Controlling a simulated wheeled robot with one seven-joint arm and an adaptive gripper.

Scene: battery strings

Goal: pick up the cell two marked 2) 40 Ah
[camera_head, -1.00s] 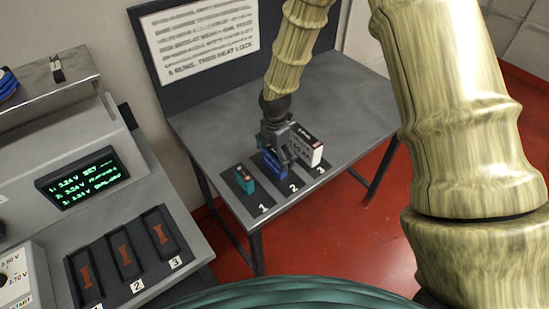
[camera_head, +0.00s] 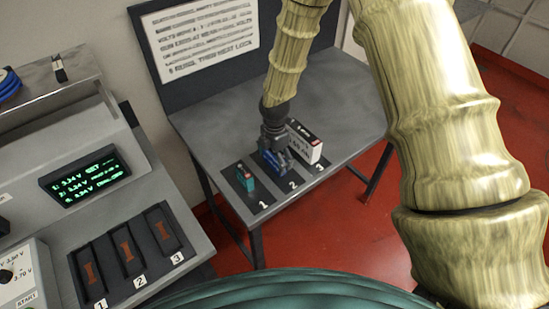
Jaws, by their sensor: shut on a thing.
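The blue cell (camera_head: 284,165) is at the spot marked 2 on the grey table, between a green cell and a white cell. Its printed label cannot be read. My gripper (camera_head: 275,156) points down over the blue cell and is shut on it, hiding much of its top. I cannot tell whether the cell's base rests on the table or is slightly clear of it. The green cell (camera_head: 245,179) stands at the spot marked 1. The white cell (camera_head: 304,142) stands at the spot marked 3, close to the right of my gripper.
The table (camera_head: 345,115) is clear behind and to the right of the cells. A sign board (camera_head: 200,35) stands at its back. At left, a console has a green-text screen (camera_head: 85,181) and a tray (camera_head: 130,258) with three empty numbered slots.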

